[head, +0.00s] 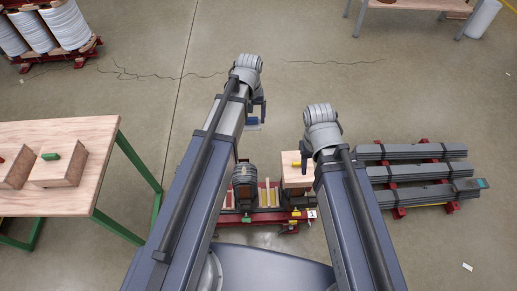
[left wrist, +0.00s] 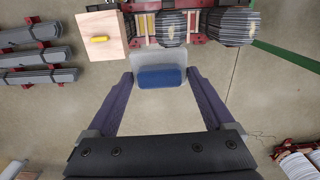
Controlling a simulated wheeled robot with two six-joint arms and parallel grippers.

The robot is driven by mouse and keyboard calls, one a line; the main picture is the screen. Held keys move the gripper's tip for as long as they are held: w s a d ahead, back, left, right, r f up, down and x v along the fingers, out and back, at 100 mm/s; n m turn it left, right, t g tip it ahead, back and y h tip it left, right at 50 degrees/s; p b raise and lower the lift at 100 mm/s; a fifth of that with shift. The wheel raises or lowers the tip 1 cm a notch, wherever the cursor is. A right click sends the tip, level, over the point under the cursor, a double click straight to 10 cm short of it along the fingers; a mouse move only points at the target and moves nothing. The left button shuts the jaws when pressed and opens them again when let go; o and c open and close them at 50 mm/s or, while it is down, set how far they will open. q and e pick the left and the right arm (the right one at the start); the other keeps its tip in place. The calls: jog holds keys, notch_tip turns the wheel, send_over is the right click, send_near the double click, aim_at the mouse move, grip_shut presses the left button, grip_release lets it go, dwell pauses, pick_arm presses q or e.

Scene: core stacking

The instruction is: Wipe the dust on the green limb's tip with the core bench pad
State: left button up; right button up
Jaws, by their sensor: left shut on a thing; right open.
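My left gripper (head: 255,118) is shut on the core bench pad (head: 253,125), a small pad with a blue face and pale grey rim. In the left wrist view the pad (left wrist: 162,77) sits between the two fingertips, above open floor. The core stands on a red base (head: 268,215), with a dark layered limb (head: 245,176) and a small green mark (head: 246,218) near it. In the left wrist view two striped limb tips show a pale dusty patch, one in the middle (left wrist: 173,27) and one to the right (left wrist: 232,25). Which is green-marked I cannot tell. My right gripper (head: 310,160) is open.
A wooden box (head: 296,180) with a yellow piece on it stands beside the core, close to my right gripper. Grey lamination stacks (head: 415,172) lie at right. A wooden table (head: 85,135) with green legs is at left.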

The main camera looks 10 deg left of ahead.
notch_tip(320, 180, down, 26)
jog(key=b, duration=2.6)
jog(key=shift+f, duration=0.2)
jog(key=shift+f, duration=0.1)
